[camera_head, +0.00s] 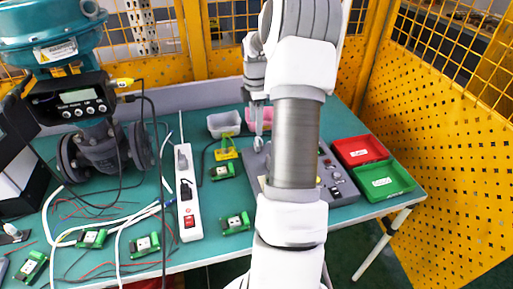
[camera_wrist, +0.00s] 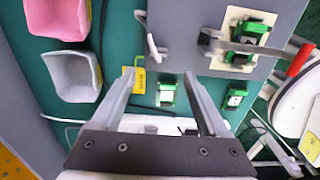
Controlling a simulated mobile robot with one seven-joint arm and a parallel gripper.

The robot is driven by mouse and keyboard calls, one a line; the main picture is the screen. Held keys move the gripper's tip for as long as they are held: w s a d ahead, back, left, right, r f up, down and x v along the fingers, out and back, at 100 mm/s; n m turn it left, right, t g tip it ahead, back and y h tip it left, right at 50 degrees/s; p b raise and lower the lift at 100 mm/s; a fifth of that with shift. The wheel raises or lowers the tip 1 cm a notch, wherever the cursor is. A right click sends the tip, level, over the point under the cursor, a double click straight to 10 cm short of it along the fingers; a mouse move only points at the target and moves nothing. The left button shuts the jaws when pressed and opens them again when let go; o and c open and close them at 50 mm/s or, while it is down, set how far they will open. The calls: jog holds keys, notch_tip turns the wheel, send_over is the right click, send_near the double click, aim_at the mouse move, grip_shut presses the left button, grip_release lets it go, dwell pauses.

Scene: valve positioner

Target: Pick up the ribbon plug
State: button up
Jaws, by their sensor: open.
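My gripper (camera_wrist: 160,78) is open and empty in the wrist view, its two fingers spread above the green table. In the head view, my gripper (camera_head: 259,140) points down near the left edge of a grey console (camera_head: 252,175). I cannot surely make out the ribbon plug. In the wrist view, a grey strip (camera_wrist: 240,46) crosses a green board (camera_wrist: 258,27) on the console's beige plate; it may be the ribbon. It lies up and right of my fingers. A yellow piece (camera_wrist: 140,80) shows between the fingers, near the left one. My arm hides much of the console in the head view.
Red (camera_head: 360,150) and green (camera_head: 384,180) trays lie right. A power strip (camera_head: 188,205), cables and several green boards cover the left, near a valve (camera_head: 97,150). Yellow fencing (camera_head: 450,150) encloses the table.

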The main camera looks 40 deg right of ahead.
aim_at(257, 143)
jog(key=f, duration=0.9)
jog(key=shift+d+b, duration=0.25)
jog(key=shift+b, duration=0.15)
grip_shut()
